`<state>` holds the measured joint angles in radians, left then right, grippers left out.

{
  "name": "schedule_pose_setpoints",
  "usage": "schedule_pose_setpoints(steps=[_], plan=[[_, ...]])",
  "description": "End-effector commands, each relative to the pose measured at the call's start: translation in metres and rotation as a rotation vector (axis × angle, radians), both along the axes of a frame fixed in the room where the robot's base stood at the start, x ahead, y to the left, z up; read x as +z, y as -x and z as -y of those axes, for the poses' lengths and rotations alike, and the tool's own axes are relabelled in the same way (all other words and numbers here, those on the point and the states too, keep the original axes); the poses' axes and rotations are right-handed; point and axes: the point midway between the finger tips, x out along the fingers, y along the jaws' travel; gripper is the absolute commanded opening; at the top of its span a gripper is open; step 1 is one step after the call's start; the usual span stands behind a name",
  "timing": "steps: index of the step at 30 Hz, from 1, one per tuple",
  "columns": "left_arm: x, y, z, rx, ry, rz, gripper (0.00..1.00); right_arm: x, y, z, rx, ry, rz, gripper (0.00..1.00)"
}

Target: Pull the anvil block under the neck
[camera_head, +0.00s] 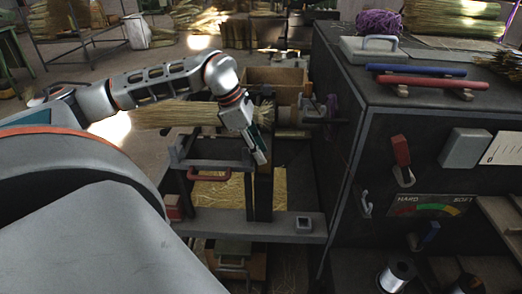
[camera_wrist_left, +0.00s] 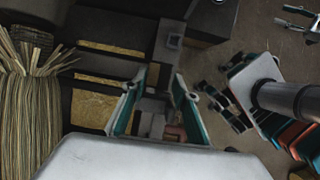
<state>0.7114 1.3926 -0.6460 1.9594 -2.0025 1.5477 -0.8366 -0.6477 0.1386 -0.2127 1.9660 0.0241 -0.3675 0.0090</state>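The broom's straw bundle (camera_head: 180,113) lies sideways, its narrower neck end to the right, partly behind my left arm; its straw also fills the left of the left wrist view (camera_wrist_left: 30,115). A dark slide block (camera_head: 215,149) with a red handle (camera_head: 208,174) sits below the bundle; I take it for the anvil block but cannot be sure. My left gripper (camera_head: 257,152) points down over the dark bench, right of that block. In the left wrist view its teal fingers (camera_wrist_left: 157,100) are apart, with no object visibly clamped. A reddish handle (camera_wrist_left: 175,132) shows low between them. My right gripper is not in view.
A dark upright post (camera_head: 263,196) stands just below my left gripper. A wooden box (camera_head: 276,82) stands behind. The large dark cabinet (camera_head: 345,120) with levers and a HARD–SOFT dial (camera_head: 430,207) blocks the right. Loose straw (camera_head: 215,190) lies in the bench tray.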

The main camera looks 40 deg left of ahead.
Motion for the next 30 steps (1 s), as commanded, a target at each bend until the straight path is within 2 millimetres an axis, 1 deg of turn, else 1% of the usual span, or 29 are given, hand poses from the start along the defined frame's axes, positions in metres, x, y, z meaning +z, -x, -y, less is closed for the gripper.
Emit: schedule_pose_setpoints(steps=[1,12,24,30], plan=[[0.007,0.001,-0.004,0.005,-0.004,-0.001,0.31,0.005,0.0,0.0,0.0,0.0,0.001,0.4],[0.03,0.005,-0.015,0.011,-0.011,0.007,0.31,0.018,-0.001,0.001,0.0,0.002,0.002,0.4],[0.053,0.011,-0.024,0.012,-0.013,0.006,0.31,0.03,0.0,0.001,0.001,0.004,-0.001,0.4],[0.059,0.013,-0.026,0.012,-0.012,0.005,0.31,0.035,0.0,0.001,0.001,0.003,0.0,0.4]])
